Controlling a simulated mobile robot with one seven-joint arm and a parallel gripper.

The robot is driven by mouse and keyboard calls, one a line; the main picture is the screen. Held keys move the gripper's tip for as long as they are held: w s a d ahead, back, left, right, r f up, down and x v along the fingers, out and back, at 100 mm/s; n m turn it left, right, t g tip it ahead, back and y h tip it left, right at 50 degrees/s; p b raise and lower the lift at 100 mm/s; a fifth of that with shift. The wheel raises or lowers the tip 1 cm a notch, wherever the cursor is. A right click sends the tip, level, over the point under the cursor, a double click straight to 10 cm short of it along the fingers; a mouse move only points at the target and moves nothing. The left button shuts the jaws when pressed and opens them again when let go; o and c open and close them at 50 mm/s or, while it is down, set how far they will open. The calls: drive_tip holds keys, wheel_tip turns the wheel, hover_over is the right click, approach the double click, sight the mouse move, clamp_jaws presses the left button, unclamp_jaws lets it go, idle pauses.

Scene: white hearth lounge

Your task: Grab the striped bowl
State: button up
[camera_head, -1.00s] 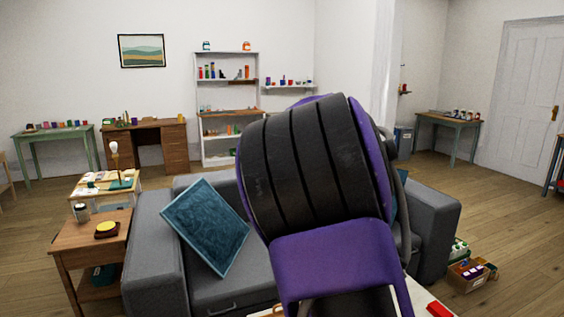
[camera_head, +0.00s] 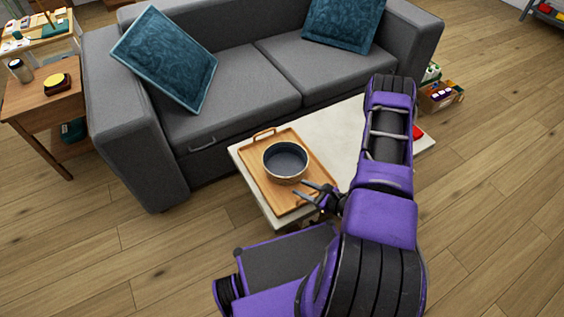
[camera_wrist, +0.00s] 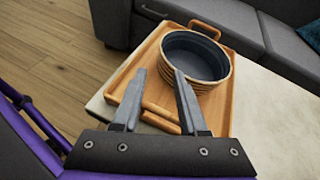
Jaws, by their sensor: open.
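The striped bowl (camera_head: 286,162) has a dark inside and a tan, banded outer wall. It stands upright on a wooden tray (camera_head: 261,181) on the pale low table. In the wrist view the bowl (camera_wrist: 205,82) is ahead of the fingers, and bands show on its side. My gripper (camera_head: 317,189) is open and empty, at the bowl's near right side in the head view. In the wrist view my gripper (camera_wrist: 160,80) has its two fingers apart, the right fingertip overlapping the bowl's near rim in the picture. I cannot tell whether it touches.
The low table (camera_head: 337,140) has free surface right of the tray, with a red object (camera_head: 418,132) at its far right end. A grey sofa (camera_head: 235,75) stands behind it. The tray has a raised handle (camera_wrist: 204,29) behind the bowl.

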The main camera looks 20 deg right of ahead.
drive_tip(key=shift+w+f+m, duration=0.15)
drive_tip(key=shift+m, duration=0.15)
drive_tip(key=b, duration=0.2)
approach(271, 173)
drive_tip(key=x, duration=0.4)
drive_tip(key=shift+w+d+f, duration=0.1)
drive_tip(key=shift+w+f, duration=0.15)
drive_tip(key=shift+f, duration=0.1)
drive_tip(key=shift+x, duration=3.05)
drive_tip(key=shift+r, duration=0.15)
drive_tip(key=shift+c, duration=0.2)
clamp_jaws()
